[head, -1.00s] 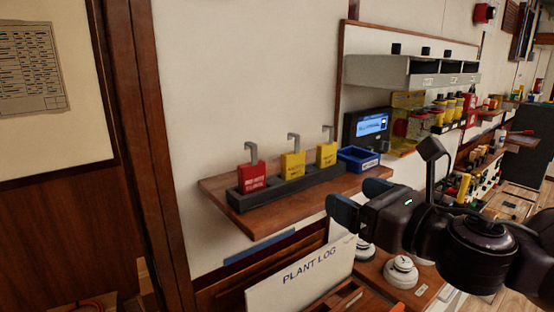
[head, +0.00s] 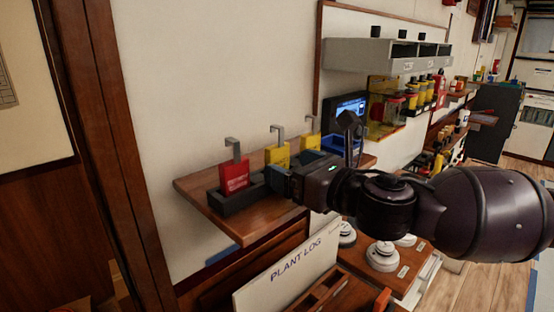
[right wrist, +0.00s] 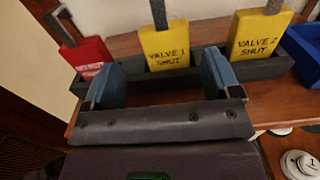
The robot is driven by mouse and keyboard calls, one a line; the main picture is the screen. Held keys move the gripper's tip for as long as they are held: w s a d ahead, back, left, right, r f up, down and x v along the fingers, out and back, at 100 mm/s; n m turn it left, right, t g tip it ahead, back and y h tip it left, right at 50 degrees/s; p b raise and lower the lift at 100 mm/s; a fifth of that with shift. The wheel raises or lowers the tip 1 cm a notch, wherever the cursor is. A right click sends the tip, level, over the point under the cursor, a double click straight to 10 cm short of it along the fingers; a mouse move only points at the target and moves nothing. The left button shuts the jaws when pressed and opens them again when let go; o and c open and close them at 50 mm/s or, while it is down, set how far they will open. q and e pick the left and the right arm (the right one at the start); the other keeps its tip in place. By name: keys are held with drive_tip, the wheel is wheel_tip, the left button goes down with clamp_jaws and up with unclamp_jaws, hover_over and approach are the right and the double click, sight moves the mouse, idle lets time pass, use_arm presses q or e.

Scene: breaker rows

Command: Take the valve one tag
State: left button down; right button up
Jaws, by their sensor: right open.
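The valve one tag (head: 277,155) is yellow with a grey hook and stands in the dark rack (head: 232,205) on the wooden shelf. In the right wrist view the tag (right wrist: 165,45) reads "VALVE 1 SHUT". My right gripper (head: 275,179) is in front of the rack and hides the lower part of the tag in the head view. In the right wrist view my right gripper (right wrist: 160,82) is open, its blue fingers on either side of the tag's lower edge, with nothing held. My left gripper is not in view.
A red tag (head: 234,173) stands left of the valve one tag, and the yellow valve two tag (right wrist: 258,35) stands right. A blue bin (right wrist: 303,45) is beyond it. The Plant Log board (head: 290,268) leans below the shelf.

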sight(280, 157)
drive_tip(key=x, duration=0.2)
drive_tip(key=p+x, duration=0.1)
drive_tip(key=x, duration=0.1)
drive_tip(key=shift+w+d+r, duration=0.2)
drive_tip(key=shift+w+r, duration=0.05)
drive_tip(key=shift+r, duration=0.05)
drive_tip(key=shift+w+a, duration=0.35)
drive_tip(key=shift+w, duration=0.1)
drive_tip(key=shift+c, duration=0.3)
drive_tip(key=c, duration=1)
